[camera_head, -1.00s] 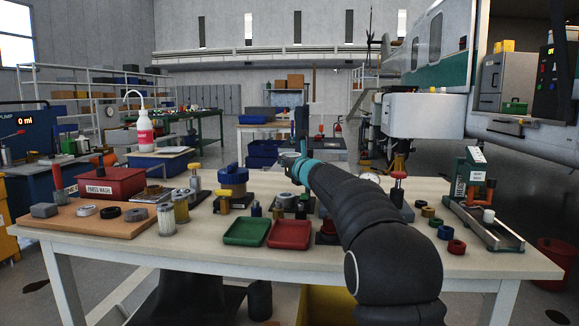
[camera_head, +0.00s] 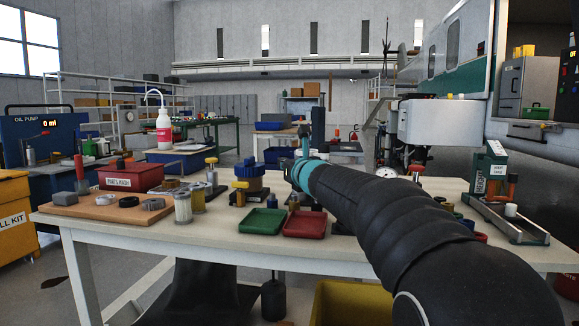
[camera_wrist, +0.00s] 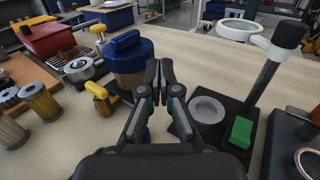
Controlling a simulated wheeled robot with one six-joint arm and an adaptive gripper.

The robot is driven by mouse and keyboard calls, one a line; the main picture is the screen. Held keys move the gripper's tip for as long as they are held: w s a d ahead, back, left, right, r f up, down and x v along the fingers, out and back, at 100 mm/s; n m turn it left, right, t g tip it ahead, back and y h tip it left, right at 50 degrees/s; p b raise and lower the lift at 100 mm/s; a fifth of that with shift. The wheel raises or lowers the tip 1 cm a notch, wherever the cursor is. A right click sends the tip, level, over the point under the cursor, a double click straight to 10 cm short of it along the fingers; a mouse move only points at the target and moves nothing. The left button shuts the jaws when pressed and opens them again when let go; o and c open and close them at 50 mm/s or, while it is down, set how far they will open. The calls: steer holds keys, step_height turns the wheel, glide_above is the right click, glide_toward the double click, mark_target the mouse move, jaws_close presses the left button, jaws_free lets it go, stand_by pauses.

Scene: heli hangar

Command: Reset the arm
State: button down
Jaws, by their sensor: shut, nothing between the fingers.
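My arm (camera_head: 400,215) reaches from the lower right over the workbench, bent black links with a teal band near the wrist. My gripper (camera_wrist: 158,68) shows in the wrist view with its two fingertips together and nothing between them. It is above the bench, between a blue-lidded jar (camera_wrist: 128,55) on its left and a dark stand with a pale ring-shaped dish (camera_wrist: 208,108) on its right. In the head view the fingers are hard to make out behind the wrist.
A yellow bin (camera_head: 350,300) is below the bench. A helicopter (camera_head: 445,75) stands behind right.

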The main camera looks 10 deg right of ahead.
steer(key=s+a+f+n+g+y+p, duration=0.1)
steer(key=s+f+n+g+p, duration=0.1)
steer(key=s+n, duration=0.55)
steer(key=s+a+f+n+g+p, duration=0.1)
steer(key=s+a+n+g+p, duration=0.15)
steer(key=s+n, duration=0.5)
steer(key=s+a+f+n+g+y+p, duration=0.15)
steer(key=s+n, duration=0.35)
steer(key=s, duration=0.5)
steer(key=s+d+f+n+g+h+p, duration=0.1)
steer(key=s+d+f+n+g+h, duration=0.1)
steer(key=s+d+f+n, duration=0.2)
steer(key=s+d+f+n+g+h+p, duration=0.2)
steer(key=s+d+f+n+h, duration=0.1)
steer(key=s, duration=0.8)
steer(key=s+d+f+n+g+h+p, duration=0.1)
steer(key=s+d+f+n+h, duration=0.1)
steer(key=s+d+f+n, duration=0.2)
steer(key=s+f+n, duration=0.1)
steer(key=s+f, duration=0.2)
steer(key=shift+s+d+n+g+p, duration=0.35)
steer(key=shift+n+g, duration=0.05)
steer(key=shift+h, duration=0.25)
